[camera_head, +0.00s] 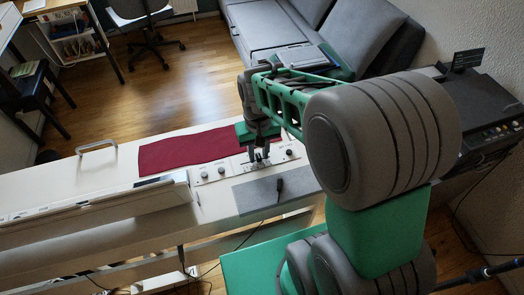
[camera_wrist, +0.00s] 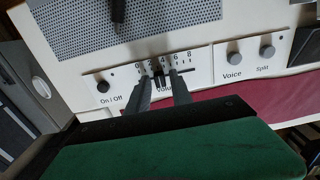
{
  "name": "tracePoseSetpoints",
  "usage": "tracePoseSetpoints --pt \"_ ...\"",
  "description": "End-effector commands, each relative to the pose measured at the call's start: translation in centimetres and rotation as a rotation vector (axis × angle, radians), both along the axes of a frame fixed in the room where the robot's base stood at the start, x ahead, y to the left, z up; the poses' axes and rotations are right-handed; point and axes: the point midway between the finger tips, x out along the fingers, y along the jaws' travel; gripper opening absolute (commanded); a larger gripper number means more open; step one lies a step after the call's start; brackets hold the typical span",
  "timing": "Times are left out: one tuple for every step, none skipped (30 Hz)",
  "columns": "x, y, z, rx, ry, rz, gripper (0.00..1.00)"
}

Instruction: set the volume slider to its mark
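The volume slider (camera_wrist: 160,78) is a small dark cap in a slot under a printed scale running 0, 2, 4, 6, 8. It stands near the 4. My gripper (camera_wrist: 160,80) is over it, one finger on each side, with the fingers apart and seemingly some gap to the cap. The word Volume is partly hidden by the fingers. I cannot make out a separate target mark. In the head view my gripper (camera_head: 259,160) points down at the control panel (camera_head: 208,172), and the slider is hidden there.
An on/off knob (camera_wrist: 103,87) lies left of the scale, and Voice (camera_wrist: 234,58) and Split (camera_wrist: 267,52) knobs lie right. A grey speaker grille (camera_wrist: 70,32) and red cloth (camera_wrist: 240,108) flank the panel. A dark plug with cable (camera_head: 279,188) lies on the grille.

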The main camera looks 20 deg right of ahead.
Motion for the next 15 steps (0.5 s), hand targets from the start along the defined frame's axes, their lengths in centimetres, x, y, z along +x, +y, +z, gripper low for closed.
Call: tracePoseSetpoints --pt "0.00 0.00 0.01 0.000 0.000 0.000 0.22" --pt "0.00 0.00 0.02 0.000 0.000 0.000 0.19" --pt "0.00 0.00 0.02 0.000 0.000 0.000 0.16" --pt "0.00 0.00 0.02 0.000 0.000 0.000 0.13" --pt "0.00 0.00 0.02 0.000 0.000 0.000 0.11" --pt "0.00 0.00 0.02 0.000 0.000 0.000 0.08" --pt "0.00 0.00 0.02 0.000 0.000 0.000 0.05" --pt "0.00 0.00 0.02 0.000 0.000 0.000 0.03" --pt "0.00 0.00 0.02 0.000 0.000 0.000 0.00" --pt "0.00 0.00 0.02 0.000 0.000 0.000 0.00" --pt "0.00 0.00 0.02 0.000 0.000 0.000 0.00" --pt "0.00 0.00 0.03 0.000 0.000 0.000 0.00" --pt "0.00 0.00 0.03 0.000 0.000 0.000 0.00" --pt "0.00 0.00 0.03 0.000 0.000 0.000 0.00" --pt "0.00 0.00 0.03 0.000 0.000 0.000 0.00"
